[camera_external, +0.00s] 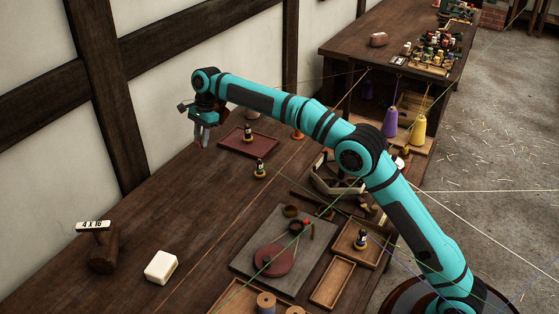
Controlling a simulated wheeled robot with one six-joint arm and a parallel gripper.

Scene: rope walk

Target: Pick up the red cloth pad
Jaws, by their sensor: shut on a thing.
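My gripper (203,136) hangs at the far end of the arm, above the back left of the long wooden table. Its fingers point down. A small dark red piece, which looks like the red cloth pad (198,144), shows at the fingertips, and the gripper is shut on it. The fingers hide much of the pad, and its full shape is too small to tell. It appears held above the table, left of the dark red tray.
The dark red tray (236,148) holds a small dark bottle. Another bottle (260,169) stands in front. A grey board (250,245) carries a red disc. Thin cords stretch across; the table's left middle is clear.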

